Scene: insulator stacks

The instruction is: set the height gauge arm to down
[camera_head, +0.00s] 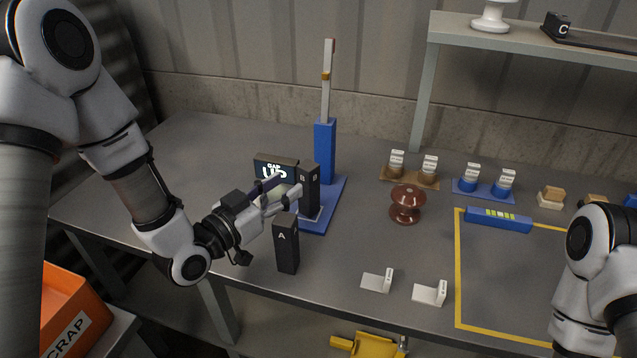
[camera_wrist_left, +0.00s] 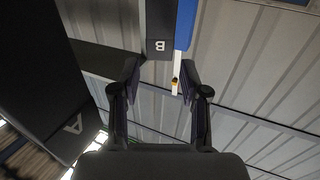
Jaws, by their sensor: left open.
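The height gauge has a blue base (camera_head: 331,205), a blue post (camera_head: 325,152) and a pale arm (camera_head: 327,95) with a yellow band and red tip. The arm points straight up above the post. A dark sign (camera_head: 275,170) reading "UP" stands behind my left gripper (camera_head: 286,191). That gripper is open, beside the black block B (camera_head: 309,190) in front of the post. In the left wrist view, block B (camera_wrist_left: 159,30), the post (camera_wrist_left: 185,22) and the arm (camera_wrist_left: 177,63) lie beyond the open fingers (camera_wrist_left: 160,82). My right gripper is out of frame.
Black block A (camera_head: 287,245) stands close in front of my left gripper and fills the left of the wrist view. A brown insulator (camera_head: 407,203) and two white L-shaped pieces (camera_head: 378,281) are to the right. An orange scrap bin (camera_head: 72,318) is at lower left.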

